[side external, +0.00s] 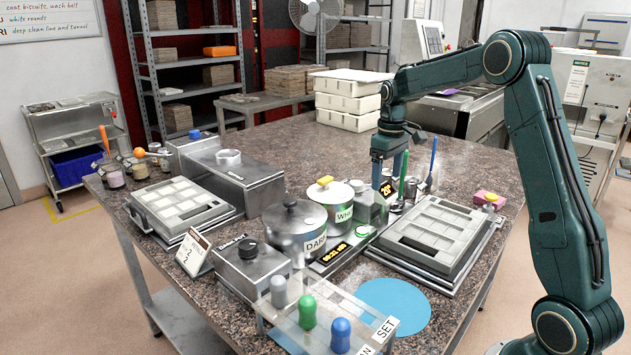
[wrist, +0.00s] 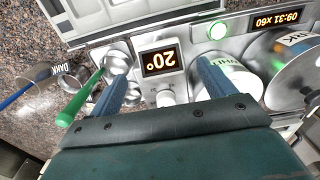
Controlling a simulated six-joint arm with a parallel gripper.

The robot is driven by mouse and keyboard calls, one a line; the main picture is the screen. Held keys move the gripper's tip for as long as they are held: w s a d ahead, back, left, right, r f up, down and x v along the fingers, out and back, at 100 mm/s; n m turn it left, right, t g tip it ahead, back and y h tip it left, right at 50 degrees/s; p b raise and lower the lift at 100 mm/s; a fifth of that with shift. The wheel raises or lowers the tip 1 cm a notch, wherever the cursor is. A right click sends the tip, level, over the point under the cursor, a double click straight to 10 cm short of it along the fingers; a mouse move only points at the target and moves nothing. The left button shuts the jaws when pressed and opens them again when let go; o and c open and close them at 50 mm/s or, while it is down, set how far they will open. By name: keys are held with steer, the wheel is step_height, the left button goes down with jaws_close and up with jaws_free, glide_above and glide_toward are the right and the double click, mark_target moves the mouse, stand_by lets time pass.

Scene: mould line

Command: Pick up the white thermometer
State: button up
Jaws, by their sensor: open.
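A pale unit with an amber "20°" display (wrist: 162,62) and a light knob (wrist: 167,97) looks like the thermometer; I cannot be sure. Its display also shows in the side external view (side external: 387,189), among the pots and cups. My gripper (side external: 388,176) points down just above it, open. In the wrist view its blue fingers (wrist: 160,78) are on either side of the display and knob, with nothing between them that I can see held. Contact and the unit's lower part cannot be made out.
Close by stand the white pot (side external: 332,206), the dark pot (side external: 292,226), a green-handled tool (side external: 402,172) in a metal cup and a blue-handled tool (side external: 433,155). A mould tray (side external: 437,268) lies in front right. Free worktop (side external: 290,150) lies behind.

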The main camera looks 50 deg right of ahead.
mark_target(386, 190)
steer(key=shift+s+f, duration=0.15)
steer(key=shift+f, duration=2.4)
steer(key=c, duration=1.1)
